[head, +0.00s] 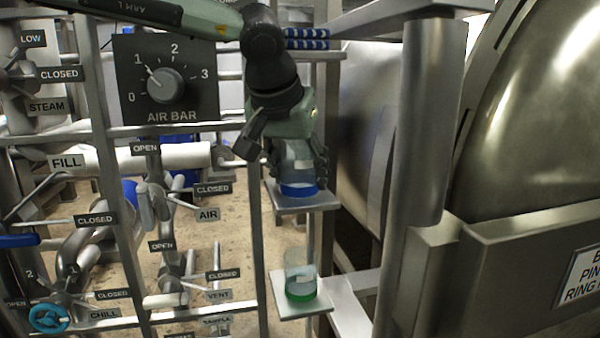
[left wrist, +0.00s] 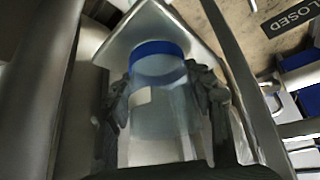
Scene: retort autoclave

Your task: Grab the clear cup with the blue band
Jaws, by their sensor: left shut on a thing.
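The clear cup with the blue band (head: 299,188) stands upright on a small metal shelf (head: 318,202) in the head view. My left gripper (head: 298,165) reaches down from above and is shut on the cup, with fingers on both sides. In the left wrist view the cup (left wrist: 160,95) sits between the two dark fingers, its blue band toward the top of the picture and the shelf (left wrist: 130,32) beyond it. I cannot tell whether the cup's base is touching the shelf. My right gripper is not in view.
A second clear cup with a green band (head: 301,285) stands on a lower shelf (head: 283,308). Metal posts and pipes with labelled valves are at left, below the AIR BAR dial (head: 165,85). A thick post (head: 425,120) and the large metal vessel (head: 535,120) are close at right.

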